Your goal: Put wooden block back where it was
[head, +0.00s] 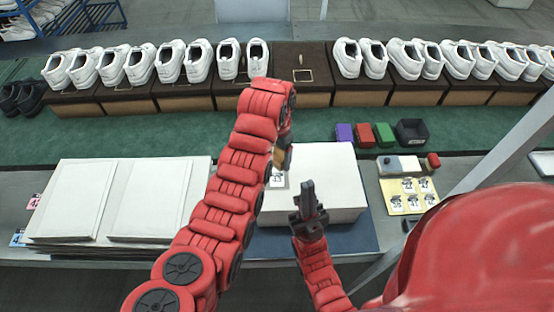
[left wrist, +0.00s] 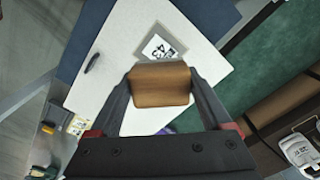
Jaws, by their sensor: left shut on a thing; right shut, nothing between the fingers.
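My left gripper (head: 284,148) is shut on a wooden block (left wrist: 160,85), holding it crosswise between its fingers, which also show in the left wrist view (left wrist: 160,95). In the head view the block (head: 283,160) is mostly hidden by my arm. The block is over a white box (head: 332,180) that has a label reading 43 (left wrist: 158,48) on its top. I cannot tell the height of the block above the box. My right gripper (head: 308,196) is shut and empty, in front of the box.
White shoes (head: 345,58) stand in a row on brown boxes (head: 360,92), with a gap (head: 304,62) in the row. Purple, red and green blocks (head: 364,135) and a black bin (head: 411,132) sit on the green mat. White lids (head: 75,198) lie at left, a yellow card (head: 406,196) at right.

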